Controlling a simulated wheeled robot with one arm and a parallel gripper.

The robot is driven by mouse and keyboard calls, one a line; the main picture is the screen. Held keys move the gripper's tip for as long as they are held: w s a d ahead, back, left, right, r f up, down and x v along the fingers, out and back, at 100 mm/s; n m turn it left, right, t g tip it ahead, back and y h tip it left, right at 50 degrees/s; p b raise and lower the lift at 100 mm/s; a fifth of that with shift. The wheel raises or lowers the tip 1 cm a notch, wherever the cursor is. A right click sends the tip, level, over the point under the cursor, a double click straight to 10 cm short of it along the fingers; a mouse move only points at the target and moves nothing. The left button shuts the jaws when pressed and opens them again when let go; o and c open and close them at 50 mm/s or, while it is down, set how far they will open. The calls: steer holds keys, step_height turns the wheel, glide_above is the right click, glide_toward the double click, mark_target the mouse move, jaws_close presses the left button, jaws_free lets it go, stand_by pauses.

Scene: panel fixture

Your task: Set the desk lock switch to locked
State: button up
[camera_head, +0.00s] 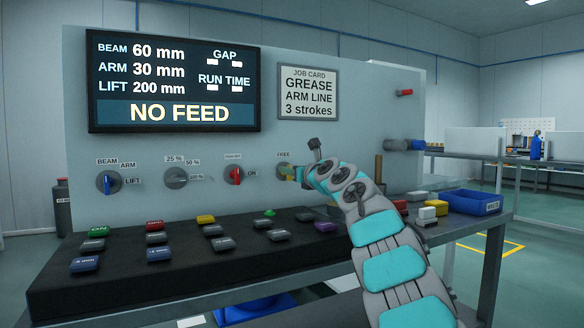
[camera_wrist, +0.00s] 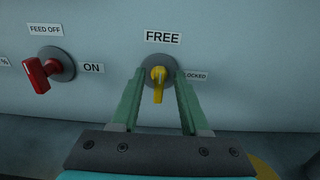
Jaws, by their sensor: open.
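The desk lock switch (camera_wrist: 158,86) is a yellow handle on a round grey base in the wrist view. The FREE label (camera_wrist: 162,37) is above it and the LOCKED label (camera_wrist: 195,76) is to its right. The handle stands upright, in line with FREE. My gripper (camera_wrist: 160,74) is open, with one green finger on each side of the handle. I cannot tell whether either finger touches it. In the head view my gripper (camera_head: 291,173) is at the panel under the FREE label (camera_head: 283,155) and mostly hides the switch.
A red FEED OFF/ON switch (camera_wrist: 38,76) sits close on the left. Further left are a grey percent switch (camera_head: 176,178) and a blue BEAM/ARM/LIFT switch (camera_head: 108,182). A black desk (camera_head: 190,285) with several buttons lies below. A blue bin (camera_head: 465,203) stands at right.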

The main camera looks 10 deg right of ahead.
jaws_close()
stand_by(0.4)
